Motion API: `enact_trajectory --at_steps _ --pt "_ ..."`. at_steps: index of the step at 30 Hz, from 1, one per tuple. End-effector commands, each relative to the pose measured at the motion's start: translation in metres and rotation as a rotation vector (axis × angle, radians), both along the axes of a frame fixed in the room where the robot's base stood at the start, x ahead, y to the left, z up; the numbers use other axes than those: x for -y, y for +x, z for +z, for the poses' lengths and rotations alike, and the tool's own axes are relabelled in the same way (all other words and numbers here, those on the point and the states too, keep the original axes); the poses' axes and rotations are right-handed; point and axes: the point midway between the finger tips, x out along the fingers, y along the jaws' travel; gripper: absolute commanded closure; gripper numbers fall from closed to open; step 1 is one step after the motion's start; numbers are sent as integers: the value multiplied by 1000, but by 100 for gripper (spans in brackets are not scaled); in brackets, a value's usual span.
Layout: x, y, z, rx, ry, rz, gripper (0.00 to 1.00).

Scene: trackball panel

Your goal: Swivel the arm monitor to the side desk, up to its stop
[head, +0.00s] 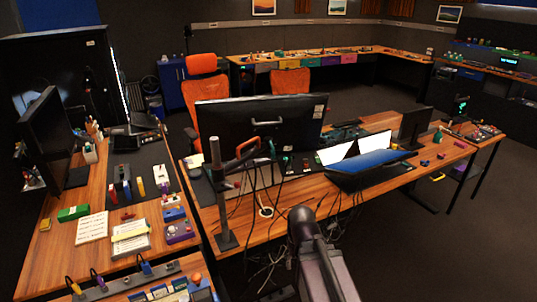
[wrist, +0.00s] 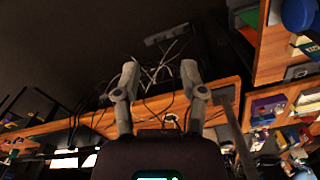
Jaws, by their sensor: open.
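The arm monitor (head: 262,128) is a large black screen seen from behind over the middle desk (head: 288,192), with a pale handle on its back. A dark upright pole (head: 222,205) with an orange-jointed arm (head: 248,147) stands at its left. The side desk (head: 62,250) is the wooden desk at the left. My gripper (wrist: 160,78) shows in the wrist view with its two grey fingers wide apart and nothing between them. In the head view my arm is low in front of the middle desk, apart from the monitor; the fingers cannot be made out there.
Another monitor (head: 45,140) and small coloured items stand on the side desk. Open floor (head: 400,255) lies at the right.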

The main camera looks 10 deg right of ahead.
Motion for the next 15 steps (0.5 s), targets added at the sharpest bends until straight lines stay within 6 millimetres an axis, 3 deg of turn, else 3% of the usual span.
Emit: enact_trajectory --at_steps 10,15 --pt "-1 1 0 4 5 5 46" --pt "-5 15 -3 45 56 51 46"
